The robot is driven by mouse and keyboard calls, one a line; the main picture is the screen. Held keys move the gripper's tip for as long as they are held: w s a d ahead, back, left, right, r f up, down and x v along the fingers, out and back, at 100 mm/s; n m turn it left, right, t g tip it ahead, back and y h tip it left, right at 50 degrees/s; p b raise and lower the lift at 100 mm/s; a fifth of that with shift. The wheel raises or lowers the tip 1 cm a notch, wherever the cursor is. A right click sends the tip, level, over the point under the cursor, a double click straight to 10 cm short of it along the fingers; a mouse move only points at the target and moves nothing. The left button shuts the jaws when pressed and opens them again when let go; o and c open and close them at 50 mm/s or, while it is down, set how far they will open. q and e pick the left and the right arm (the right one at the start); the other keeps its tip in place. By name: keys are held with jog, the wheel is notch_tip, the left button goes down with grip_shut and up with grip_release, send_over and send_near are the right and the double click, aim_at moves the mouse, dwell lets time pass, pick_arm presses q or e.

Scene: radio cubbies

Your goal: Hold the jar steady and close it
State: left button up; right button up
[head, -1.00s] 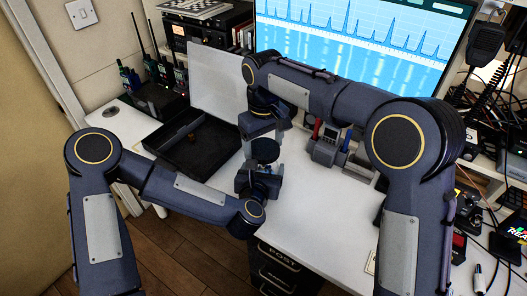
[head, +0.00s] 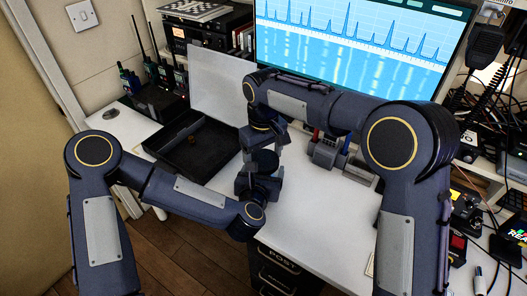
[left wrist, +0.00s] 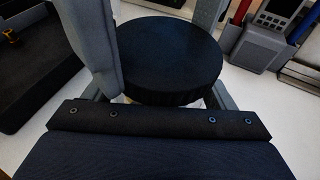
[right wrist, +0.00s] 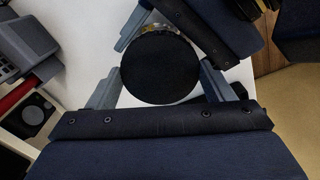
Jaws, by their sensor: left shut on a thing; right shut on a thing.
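A round black lid (head: 264,161) is held level by my right gripper (head: 263,157) over the front of the white desk. The lid also shows in the left wrist view (left wrist: 168,58) and the right wrist view (right wrist: 160,68), with the right fingers on opposite sides of it. My left gripper (head: 259,186) is shut on the jar, right below the lid. The jar is mostly hidden by lid and fingers; a strip of its side (right wrist: 166,31) shows in the right wrist view. I cannot tell whether the lid touches the rim.
A black tray (head: 205,165) with a small brown item (head: 191,139) lies left of the grippers. A grey holder (head: 328,153) with red and blue items stands to the right. The monitor (head: 350,50) is behind. The desk's front right is clear.

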jog(key=shift+s+f, duration=0.1)
jog(key=shift+f, duration=0.85)
dwell(0.4)
pick_arm(q)
jog(key=c, duration=0.5)
pick_arm(e)
jog(key=o, duration=1)
pick_arm(q)
jog(key=shift+d, duration=0.1)
pick_arm(e)
jog(key=shift+a, duration=0.1)
